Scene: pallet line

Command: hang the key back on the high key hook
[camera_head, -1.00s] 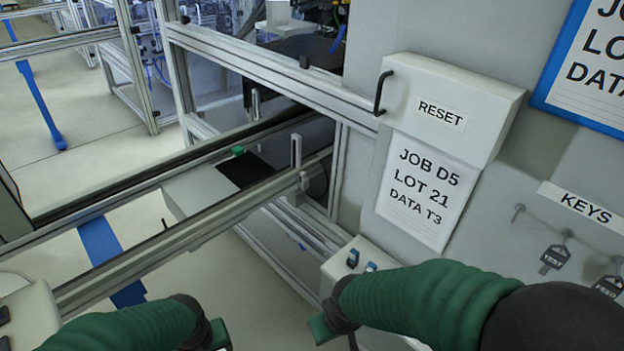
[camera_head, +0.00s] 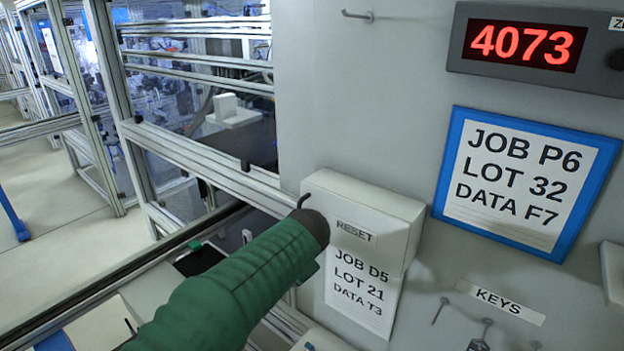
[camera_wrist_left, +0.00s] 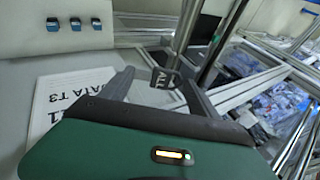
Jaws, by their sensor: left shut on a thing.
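The high key hook (camera_head: 357,15) is a bare metal peg on the grey wall, near the top of the head view. My left arm reaches up in front of the RESET box, with its dark wrist over the box's left edge. In the left wrist view my left gripper (camera_wrist_left: 158,76) is shut on the key (camera_wrist_left: 162,79), a small dark tag with partly visible letters. It is well below the high hook. My right gripper is out of view.
The RESET box (camera_head: 392,212) juts from the wall, with a DATA T3 sheet (camera_head: 352,290) below. A red display (camera_head: 520,45) and a blue-framed sheet (camera_head: 450,160) are to the right. A lower hook (camera_head: 440,310) beside the KEYS label (camera_head: 500,302) is empty; another holds a tag.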

